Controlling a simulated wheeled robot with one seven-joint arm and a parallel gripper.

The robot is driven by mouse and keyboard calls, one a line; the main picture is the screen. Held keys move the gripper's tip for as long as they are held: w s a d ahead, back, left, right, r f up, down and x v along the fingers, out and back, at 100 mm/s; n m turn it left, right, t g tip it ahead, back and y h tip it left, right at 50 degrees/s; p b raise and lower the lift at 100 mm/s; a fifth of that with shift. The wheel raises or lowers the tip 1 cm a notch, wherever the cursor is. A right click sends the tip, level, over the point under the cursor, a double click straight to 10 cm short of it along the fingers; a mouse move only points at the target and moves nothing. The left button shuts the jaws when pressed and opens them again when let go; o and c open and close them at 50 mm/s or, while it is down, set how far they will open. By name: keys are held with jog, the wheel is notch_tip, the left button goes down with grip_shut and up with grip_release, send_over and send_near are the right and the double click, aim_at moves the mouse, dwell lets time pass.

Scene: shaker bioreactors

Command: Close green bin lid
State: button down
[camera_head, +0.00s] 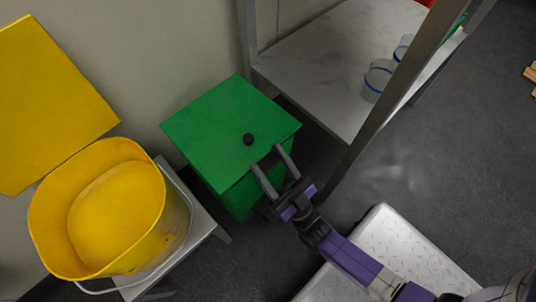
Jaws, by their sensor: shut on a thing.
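The green bin (242,203) stands on the floor against the wall, in the middle of the head view. Its flat green lid (215,122) lies over the top, with no opening visible from here. My gripper (268,157) reaches in from the lower right. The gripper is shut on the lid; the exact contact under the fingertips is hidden.
A yellow bin (48,219) with its lid (45,100) raised stands on a low stand at the left. A metal-framed table (315,75) with clear cups stands behind at the right. Grey floor (440,150) is open at the right.

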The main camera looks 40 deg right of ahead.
jog(key=shift+f+t+b, duration=0.35)
jog(key=shift+f+t, duration=0.05)
jog(key=shift+f, duration=0.65)
jog(key=shift+f, duration=0.1)
jog(key=c, duration=0.6)
grip_release()
